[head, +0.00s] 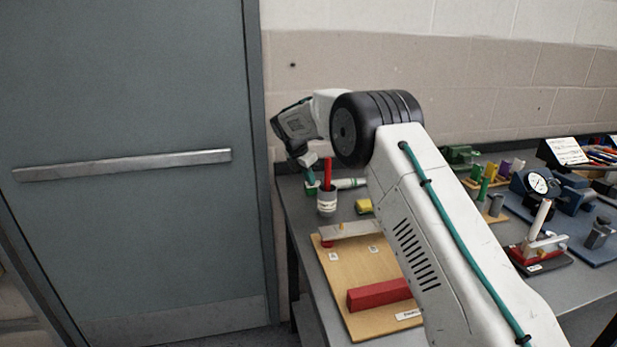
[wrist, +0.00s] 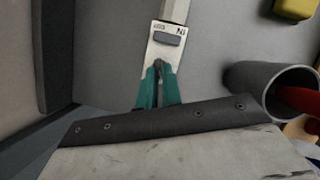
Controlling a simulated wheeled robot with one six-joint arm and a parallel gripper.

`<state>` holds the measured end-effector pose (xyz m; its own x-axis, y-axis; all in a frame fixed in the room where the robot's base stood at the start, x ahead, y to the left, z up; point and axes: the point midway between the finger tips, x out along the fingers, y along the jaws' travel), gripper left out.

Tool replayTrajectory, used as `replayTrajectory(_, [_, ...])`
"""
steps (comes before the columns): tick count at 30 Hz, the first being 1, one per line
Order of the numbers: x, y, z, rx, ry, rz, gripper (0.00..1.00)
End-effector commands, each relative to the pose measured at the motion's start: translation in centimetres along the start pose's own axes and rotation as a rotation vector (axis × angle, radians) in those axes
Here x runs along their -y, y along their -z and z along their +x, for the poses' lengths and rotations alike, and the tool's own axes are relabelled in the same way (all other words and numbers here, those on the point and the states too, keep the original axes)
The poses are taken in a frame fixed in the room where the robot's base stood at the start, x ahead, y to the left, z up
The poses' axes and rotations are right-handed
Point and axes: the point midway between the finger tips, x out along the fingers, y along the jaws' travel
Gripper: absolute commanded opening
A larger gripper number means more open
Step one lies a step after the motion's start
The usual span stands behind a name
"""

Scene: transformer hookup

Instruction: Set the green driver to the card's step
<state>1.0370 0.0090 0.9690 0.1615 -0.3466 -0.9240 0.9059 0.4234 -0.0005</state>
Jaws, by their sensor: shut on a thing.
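My gripper (head: 311,184) is low over the back left of the bench, beside the grey cup. In the wrist view its green fingers (wrist: 158,80) are closed together on a pale device with a grey button or window and small dark lettering, which appears to be the driver (wrist: 167,39). Its pale body runs on out of the top of that view. In the head view the white driver (head: 350,183) with green parts extends right from the fingers, partly behind the cup. The lettering is too small to read. A white printed card (head: 567,151) stands at the back right, its text unreadable.
The grey cup (head: 327,207) with a red item stands close to my gripper; it also shows in the wrist view (wrist: 264,82). A yellow block (head: 363,206) is nearby. A wooden board (head: 350,279) with a red bar lies in front. A dial gauge (head: 538,183) stands right.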

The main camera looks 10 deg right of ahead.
Motion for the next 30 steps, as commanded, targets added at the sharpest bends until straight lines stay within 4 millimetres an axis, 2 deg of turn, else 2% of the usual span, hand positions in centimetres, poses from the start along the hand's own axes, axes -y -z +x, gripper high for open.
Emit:
replayTrajectory(15, [-0.47,-0.12,0.12,0.000,0.124,0.301,0.00])
replayTrajectory(30, [-0.53,-0.12,0.07,0.000,0.162,0.392,0.00])
